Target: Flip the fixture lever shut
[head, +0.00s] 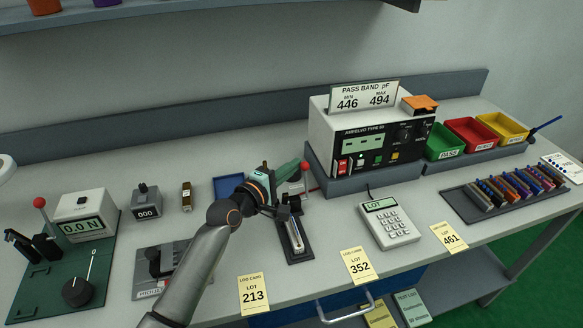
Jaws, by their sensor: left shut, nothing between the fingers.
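The dark fixture (299,246) sits on the bench at the centre, with a pale strip along its slot. A red-knobbed lever (305,167) stands up at its back, the knob above the fixture. My left gripper (289,196) is at the back of the fixture, close to the lever. It is shut and empty. My wrist and gripper hide part of the fixture's back and the lever's foot, so I cannot tell whether they touch. My right gripper is not in view.
The meter (352,140) stands behind and right of the fixture. A keypad (391,223) lies to the right, and lot cards (253,294) lie along the front edge. At the left, a green-based gauge station (45,283) has another red-knobbed lever (40,203). A blue tray (228,187) is behind my wrist.

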